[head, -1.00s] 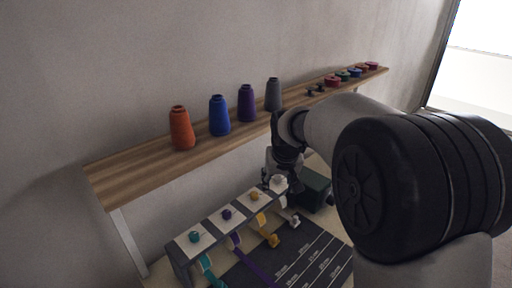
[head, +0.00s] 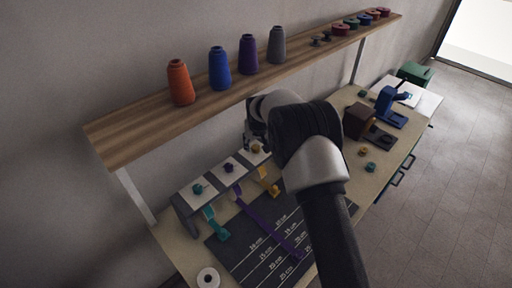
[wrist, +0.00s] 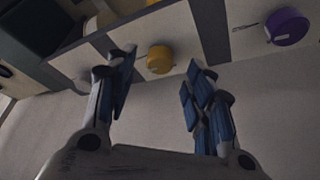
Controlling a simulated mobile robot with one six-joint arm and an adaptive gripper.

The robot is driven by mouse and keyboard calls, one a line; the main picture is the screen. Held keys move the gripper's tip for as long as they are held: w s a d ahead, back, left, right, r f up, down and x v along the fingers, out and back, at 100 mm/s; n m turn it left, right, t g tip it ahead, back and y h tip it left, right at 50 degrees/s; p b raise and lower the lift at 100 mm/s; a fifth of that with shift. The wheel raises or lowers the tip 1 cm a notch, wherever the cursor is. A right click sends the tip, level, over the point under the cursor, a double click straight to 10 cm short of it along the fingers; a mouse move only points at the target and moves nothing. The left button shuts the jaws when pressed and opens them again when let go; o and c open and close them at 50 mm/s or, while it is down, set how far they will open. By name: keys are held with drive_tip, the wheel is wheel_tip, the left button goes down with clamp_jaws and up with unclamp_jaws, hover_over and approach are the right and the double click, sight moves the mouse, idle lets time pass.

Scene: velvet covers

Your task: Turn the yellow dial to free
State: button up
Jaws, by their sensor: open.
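The yellow dial (wrist: 160,60) sits on a pale panel and shows between my gripper's fingertips in the wrist view. My gripper (wrist: 158,75) is open, one finger on each side of the dial, and a gap shows on both sides. I cannot tell how deep the fingers reach along it. In the head view the yellow dial (head: 255,148) is small and partly hidden by my arm, which also mostly hides the gripper. A yellow ribbon (head: 268,182) hangs from the unit below this dial. Markings by the yellow dial are not readable.
The purple dial (head: 229,167) and teal dial (head: 197,189) sit to the left on the same unit. A dark measuring mat (head: 240,258) lies in front with ribbons across it. A wooden shelf (head: 140,131) with thread cones runs above. A blue device (head: 390,105) stands at right.

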sight(256, 147)
drive_tip(key=shift+x, duration=1.75)
drive_tip(key=shift+c, duration=0.5)
drive_tip(key=c, duration=1)
